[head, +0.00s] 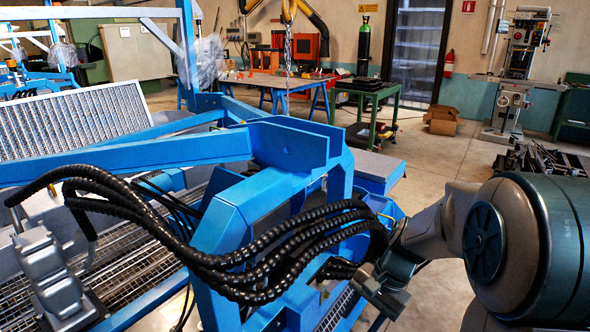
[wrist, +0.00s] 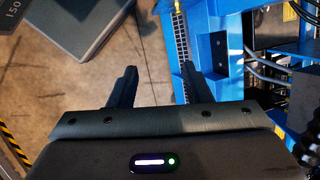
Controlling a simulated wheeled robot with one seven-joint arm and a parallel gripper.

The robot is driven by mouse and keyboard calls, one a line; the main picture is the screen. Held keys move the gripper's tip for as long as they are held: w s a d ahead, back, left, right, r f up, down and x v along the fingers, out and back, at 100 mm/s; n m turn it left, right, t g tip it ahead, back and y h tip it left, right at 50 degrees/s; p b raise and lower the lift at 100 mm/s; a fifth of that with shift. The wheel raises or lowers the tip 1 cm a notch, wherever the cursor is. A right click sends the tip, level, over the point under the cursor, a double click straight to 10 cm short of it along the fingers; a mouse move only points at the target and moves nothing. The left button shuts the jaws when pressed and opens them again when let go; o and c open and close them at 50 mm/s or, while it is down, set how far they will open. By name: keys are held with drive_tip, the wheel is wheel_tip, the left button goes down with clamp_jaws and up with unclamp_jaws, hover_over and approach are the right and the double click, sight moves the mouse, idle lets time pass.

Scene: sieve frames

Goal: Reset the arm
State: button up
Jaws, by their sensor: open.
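My arm (head: 530,240) reaches in from the right edge of the head view. Its far end is low beside the blue frame (head: 240,215), partly hidden, and I cannot make out the fingers there. In the wrist view my gripper (wrist: 158,74) shows two dark fingers spread apart, with nothing between them but a view of the concrete floor. The blue frame (wrist: 205,50) lies just beyond and to the right of the fingers in that view. I cannot tell whether any part of the arm touches it.
Black ribbed hoses (head: 250,265) arch across the blue frame close to my arm's end. A grey box (wrist: 75,25) stands on the floor at the wrist view's upper left. A workbench (head: 265,82), green table (head: 385,92) and cardboard box (head: 442,121) stand farther back. Open floor (head: 440,160) lies between.

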drive_tip(key=s+d+r+n+t+h+p, duration=0.1)
drive_tip(key=s+r+n+t+h+p, duration=0.2)
drive_tip(key=s+r, duration=0.9)
wheel_tip(320, 180, up, 2)
drive_tip(key=n+h+p, duration=0.1)
drive_tip(key=n+p, duration=0.2)
drive_tip(key=n, duration=0.2)
drive_tip(key=shift+r+t, duration=0.25)
drive_tip(key=shift+t, duration=0.15)
drive_tip(key=shift+w, duration=0.1)
